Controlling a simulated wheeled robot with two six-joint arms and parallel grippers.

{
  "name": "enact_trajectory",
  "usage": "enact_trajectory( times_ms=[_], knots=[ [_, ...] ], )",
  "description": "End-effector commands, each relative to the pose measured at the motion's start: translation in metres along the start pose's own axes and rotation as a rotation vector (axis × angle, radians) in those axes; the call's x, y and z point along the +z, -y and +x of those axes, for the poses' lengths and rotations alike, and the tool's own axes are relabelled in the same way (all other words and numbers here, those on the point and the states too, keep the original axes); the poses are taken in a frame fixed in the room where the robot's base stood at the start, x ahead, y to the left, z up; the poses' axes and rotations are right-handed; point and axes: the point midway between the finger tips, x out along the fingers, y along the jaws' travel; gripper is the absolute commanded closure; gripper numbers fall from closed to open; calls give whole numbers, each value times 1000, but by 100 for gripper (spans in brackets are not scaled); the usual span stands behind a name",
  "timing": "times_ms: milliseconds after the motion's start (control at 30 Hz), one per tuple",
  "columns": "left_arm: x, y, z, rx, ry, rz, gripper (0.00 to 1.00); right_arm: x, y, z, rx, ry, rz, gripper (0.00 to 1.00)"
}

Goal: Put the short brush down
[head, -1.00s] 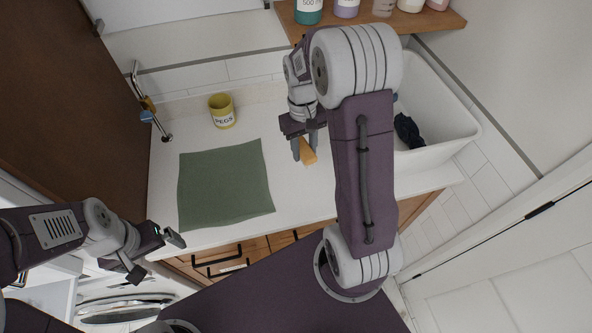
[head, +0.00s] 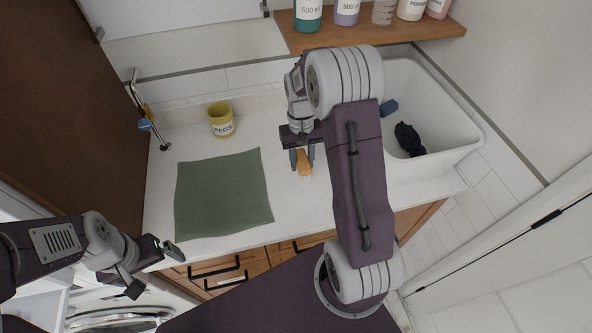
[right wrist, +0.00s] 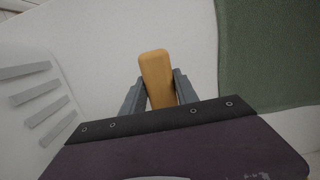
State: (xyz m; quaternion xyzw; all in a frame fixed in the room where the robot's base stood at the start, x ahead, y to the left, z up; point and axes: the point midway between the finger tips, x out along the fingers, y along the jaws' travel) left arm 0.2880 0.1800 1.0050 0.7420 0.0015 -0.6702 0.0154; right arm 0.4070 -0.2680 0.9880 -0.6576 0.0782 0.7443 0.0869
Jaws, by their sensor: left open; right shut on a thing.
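The short brush (head: 304,164) shows as a tan wooden block between the fingers of my right gripper (head: 302,160). In the right wrist view the brush (right wrist: 157,72) sits between both fingers of the gripper (right wrist: 160,88), with its end sticking out past the tips. The gripper is shut on it over the white counter (head: 290,205), to the right of the green cloth. Whether the brush touches the counter I cannot tell. The rest of the brush is hidden by the gripper. My left gripper (head: 154,269) is open and empty, near the counter's front left edge.
A green cloth (head: 222,195) lies flat on the counter, with a yellow PEGS pot (head: 221,120) behind it. A white sink (head: 440,150) to the right holds a dark cloth (head: 409,139) and a blue item (head: 389,107). A wooden shelf (head: 375,36) carries several bottles.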

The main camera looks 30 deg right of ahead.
Motion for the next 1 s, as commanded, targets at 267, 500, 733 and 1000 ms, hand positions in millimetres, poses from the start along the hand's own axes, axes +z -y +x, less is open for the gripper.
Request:
enact_trajectory(
  times_ms=[267,500,733,1000],
  knots=[
    [0,0,-2,0,0,0,0,-6,18,12,0,-1,2,100],
    [-1,0,-6,0,0,0,0,-10,17,48,0,1,2,100],
    [-1,0,-5,0,0,0,0,-10,17,50,0,-2,2,100],
    [0,0,-4,0,0,0,0,-11,17,53,0,-2,1,42]
  ],
)
